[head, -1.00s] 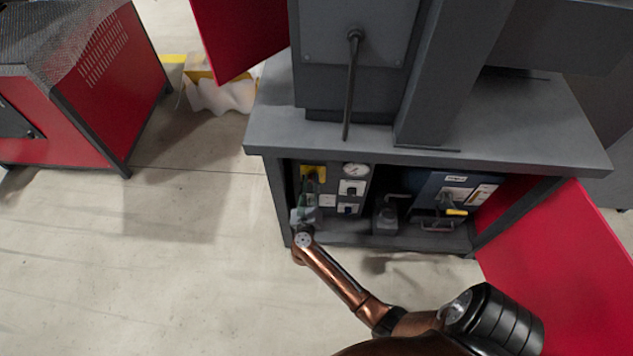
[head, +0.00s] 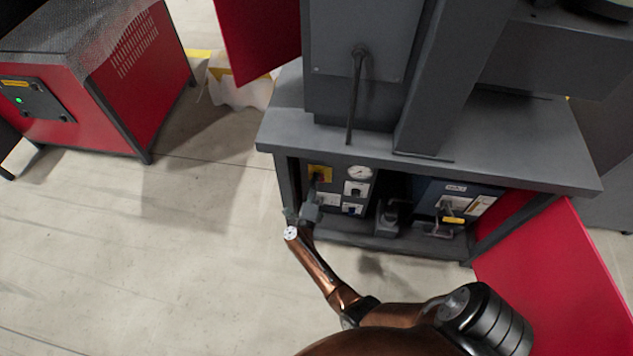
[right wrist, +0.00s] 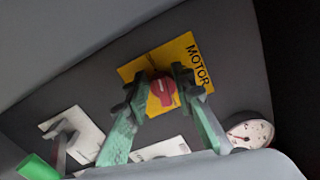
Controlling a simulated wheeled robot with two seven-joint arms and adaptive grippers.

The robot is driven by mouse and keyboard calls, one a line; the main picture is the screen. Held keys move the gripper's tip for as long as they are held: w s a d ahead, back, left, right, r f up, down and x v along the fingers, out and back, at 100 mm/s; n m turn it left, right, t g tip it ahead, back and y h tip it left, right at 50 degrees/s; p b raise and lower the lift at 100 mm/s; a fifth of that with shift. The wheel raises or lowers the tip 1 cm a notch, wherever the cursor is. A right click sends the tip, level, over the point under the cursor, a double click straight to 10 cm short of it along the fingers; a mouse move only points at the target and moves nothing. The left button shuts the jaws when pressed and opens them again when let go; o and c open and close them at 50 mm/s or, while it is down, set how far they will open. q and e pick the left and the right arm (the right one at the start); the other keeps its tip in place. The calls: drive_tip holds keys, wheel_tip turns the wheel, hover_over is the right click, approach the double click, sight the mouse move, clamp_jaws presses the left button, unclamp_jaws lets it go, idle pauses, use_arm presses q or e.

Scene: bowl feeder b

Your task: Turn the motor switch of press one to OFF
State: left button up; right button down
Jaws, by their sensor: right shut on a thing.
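The motor switch is a red knob (right wrist: 163,92) on a yellow plate (right wrist: 186,50) lettered MOTOR in the right wrist view. The plate (head: 326,170) also shows in the head view, at the upper left of the press's control panel under the worktop. My right gripper (right wrist: 160,90) has its green, dark-tipped fingers on either side of the knob and is shut on it. In the head view the right gripper (head: 316,184) hides the knob. I cannot tell which position the switch points to. My left gripper is not in view.
A gauge (head: 359,173) and white-plated switches (head: 356,188) sit right of the motor switch. The grey worktop (head: 480,125) overhangs the panel. A red door (head: 550,270) stands open at right. Another red machine (head: 135,75) stands at left. The floor at left is clear.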

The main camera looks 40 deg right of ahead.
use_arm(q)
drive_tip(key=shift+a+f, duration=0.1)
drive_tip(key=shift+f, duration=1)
use_arm(e)
drive_tip(key=shift+f+n, duration=0.15)
drive_tip(key=shift+n, duration=1.15)
use_arm(q)
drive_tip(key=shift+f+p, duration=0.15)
drive_tip(key=shift+p, duration=0.15)
use_arm(e)
drive_tip(key=c, duration=2)
unclamp_jaws()
